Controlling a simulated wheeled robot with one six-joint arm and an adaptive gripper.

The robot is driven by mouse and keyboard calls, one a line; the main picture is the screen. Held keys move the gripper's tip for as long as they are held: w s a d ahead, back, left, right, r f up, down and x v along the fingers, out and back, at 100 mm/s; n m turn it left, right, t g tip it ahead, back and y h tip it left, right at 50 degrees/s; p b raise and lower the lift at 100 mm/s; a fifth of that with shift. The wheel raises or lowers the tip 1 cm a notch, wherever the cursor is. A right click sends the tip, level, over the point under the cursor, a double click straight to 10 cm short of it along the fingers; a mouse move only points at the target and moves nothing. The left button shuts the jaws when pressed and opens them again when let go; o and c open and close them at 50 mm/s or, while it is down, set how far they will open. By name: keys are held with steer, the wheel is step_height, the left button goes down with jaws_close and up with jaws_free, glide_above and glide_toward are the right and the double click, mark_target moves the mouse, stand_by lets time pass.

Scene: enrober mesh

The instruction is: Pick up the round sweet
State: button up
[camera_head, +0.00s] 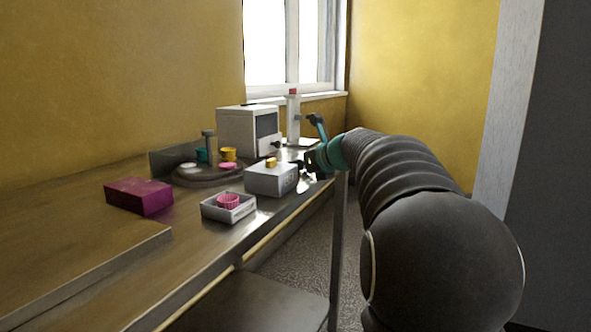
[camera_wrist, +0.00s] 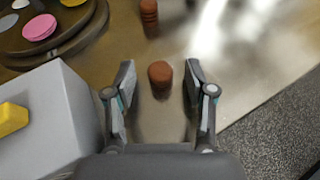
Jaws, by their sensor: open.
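A small brown round sweet (camera_wrist: 160,75) stands on the steel table top in the wrist view. My gripper (camera_wrist: 159,70) is open, with one finger on each side of the sweet and a gap to each. The sweet lies near the line between the fingertips, and the jaws hold nothing. In the head view my gripper (camera_head: 312,166) is at the far end of the table, beside the grey box. I cannot make out the sweet there.
A grey box (camera_wrist: 45,118) with a yellow block (camera_wrist: 12,118) stands close left of my gripper. A dark round stand (camera_wrist: 75,40) is at upper left. A ribbed brown piece (camera_wrist: 149,12) stands beyond the sweet. The table edge (camera_wrist: 240,112) runs at right.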

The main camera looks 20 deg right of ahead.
steer(key=c, duration=0.9)
